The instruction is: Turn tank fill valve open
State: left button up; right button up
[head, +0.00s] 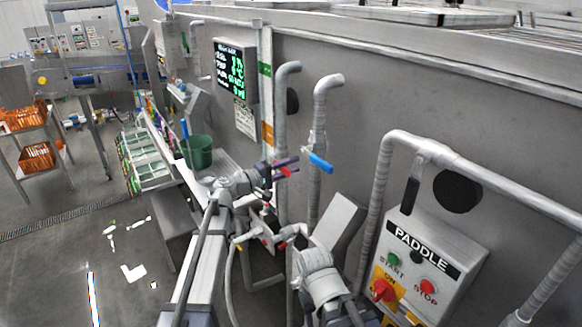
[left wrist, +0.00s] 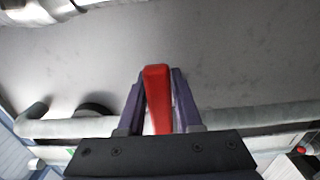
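A red valve handle (left wrist: 157,95) stands between the two purple fingers of my left gripper (left wrist: 158,85) in the left wrist view. The fingers lie close along both sides of it and appear to grip it. In the head view my left gripper (head: 287,165) is at the pipes on the tank wall, with the red handle (head: 281,162) partly hidden by the fingers. A blue lever handle (head: 320,162) sits on the pipe just to the right. My right arm is low in the middle; its fingertips are not clear.
A PADDLE control box (head: 440,255) with start and stop buttons is at right, beside a bent pipe (head: 385,180). A display (head: 235,72) hangs on the tank wall (head: 400,90). A green bucket (head: 198,152) and trays stand at left. Open floor lies lower left.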

pick_arm(q)
grip_shut()
dwell(1.0)
